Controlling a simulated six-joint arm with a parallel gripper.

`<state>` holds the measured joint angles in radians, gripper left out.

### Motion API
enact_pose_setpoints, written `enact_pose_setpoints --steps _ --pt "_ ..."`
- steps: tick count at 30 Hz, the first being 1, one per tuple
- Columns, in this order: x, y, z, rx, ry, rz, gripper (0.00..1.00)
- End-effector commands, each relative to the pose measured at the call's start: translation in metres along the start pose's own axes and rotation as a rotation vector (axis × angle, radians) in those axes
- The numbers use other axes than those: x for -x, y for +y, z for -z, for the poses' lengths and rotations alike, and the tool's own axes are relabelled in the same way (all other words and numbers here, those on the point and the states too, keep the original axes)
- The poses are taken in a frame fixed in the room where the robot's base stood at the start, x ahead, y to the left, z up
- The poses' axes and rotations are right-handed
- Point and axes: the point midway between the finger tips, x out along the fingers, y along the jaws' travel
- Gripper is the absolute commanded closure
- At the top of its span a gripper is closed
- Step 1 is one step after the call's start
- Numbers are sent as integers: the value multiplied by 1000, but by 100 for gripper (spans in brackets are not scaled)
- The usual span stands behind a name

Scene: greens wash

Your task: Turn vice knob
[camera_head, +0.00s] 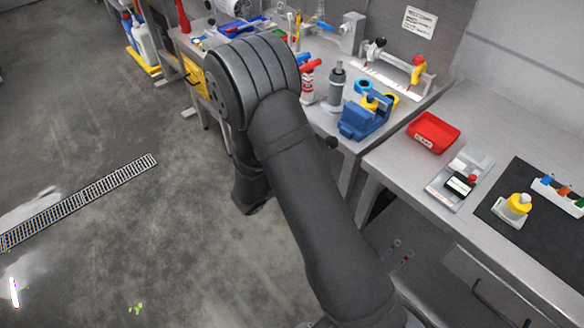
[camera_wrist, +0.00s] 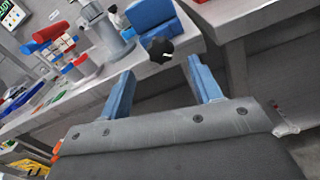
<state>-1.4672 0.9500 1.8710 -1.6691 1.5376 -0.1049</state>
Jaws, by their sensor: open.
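The blue vice (camera_head: 362,122) stands at the front edge of the workbench in the head view. Its black knob (camera_head: 332,143) sticks out at the front, past the bench edge. In the wrist view the knob (camera_wrist: 160,48) shows just beyond my fingertips, roughly centred between them, with the blue vice body (camera_wrist: 150,15) behind it. My gripper (camera_wrist: 160,68) is open, with two blue fingers apart and nothing between them. The fingers do not appear to touch the knob. In the head view my arm hides the gripper.
A red tray (camera_head: 433,132) sits on the right bench. The floor left of my arm is largely open, with a drain grate (camera_head: 80,200).

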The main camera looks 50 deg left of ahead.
Motion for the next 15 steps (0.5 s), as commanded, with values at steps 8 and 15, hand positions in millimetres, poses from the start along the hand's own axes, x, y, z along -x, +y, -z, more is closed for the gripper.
enact_pose_setpoints --steps 8,15 --pt "50 1 0 0 0 -4 42" --pt "67 0 0 0 -1 0 42"
